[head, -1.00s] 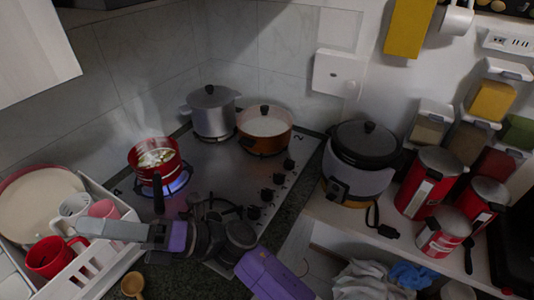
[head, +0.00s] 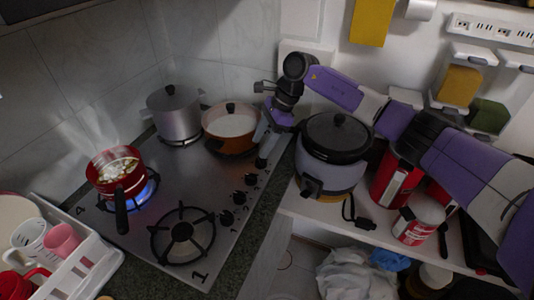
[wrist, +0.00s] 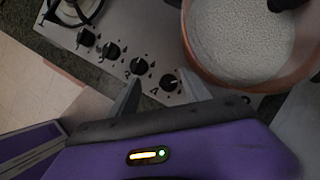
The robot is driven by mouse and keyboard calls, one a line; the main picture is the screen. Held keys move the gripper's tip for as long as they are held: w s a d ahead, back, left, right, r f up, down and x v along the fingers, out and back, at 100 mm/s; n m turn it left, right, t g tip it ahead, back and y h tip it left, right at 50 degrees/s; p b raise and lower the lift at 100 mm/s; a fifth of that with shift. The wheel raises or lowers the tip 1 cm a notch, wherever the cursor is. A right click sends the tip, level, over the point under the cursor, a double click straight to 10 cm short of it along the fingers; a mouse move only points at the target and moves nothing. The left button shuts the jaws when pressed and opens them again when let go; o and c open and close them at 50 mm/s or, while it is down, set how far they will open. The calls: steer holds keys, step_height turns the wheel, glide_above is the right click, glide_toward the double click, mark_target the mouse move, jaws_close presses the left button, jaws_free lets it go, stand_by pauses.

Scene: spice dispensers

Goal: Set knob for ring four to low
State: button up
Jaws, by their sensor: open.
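Ring four, marked with a 4, carries a red pot (head: 116,168) of pale chunks over a lit blue flame (head: 146,191). Black knobs run along the right edge of the steel hob (head: 210,170), and several show in the wrist view. My gripper (wrist: 160,92) is open and empty, its two fingers beside the end knob (wrist: 170,82) near the orange pot. A neighbouring knob (wrist: 139,66) lies just left of it. In the head view, my gripper (head: 264,140) points down at the far end of the row. I cannot tell which knob is ring four's.
An orange pot (head: 231,130) of white contents stands close beside my gripper, with a silver pot (head: 174,113) behind. A rice cooker (head: 335,165) stands right of the hob. A white dish rack (head: 75,262) is at the lower left. Ring one (head: 183,232) is bare.

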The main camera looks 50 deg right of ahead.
mark_target(263, 161)
steer(key=shift+h, duration=0.4)
steer(key=shift+w+d+f+p, duration=0.2)
steer(key=shift+f+p, duration=0.3)
steer(key=shift+f, duration=1.25)
steer(key=shift+w+d+f+p, duration=0.15)
steer(key=shift+f+p, duration=0.35)
steer(key=shift+f, duration=1.2)
steer(key=shift+s, duration=0.1)
jaws_close()
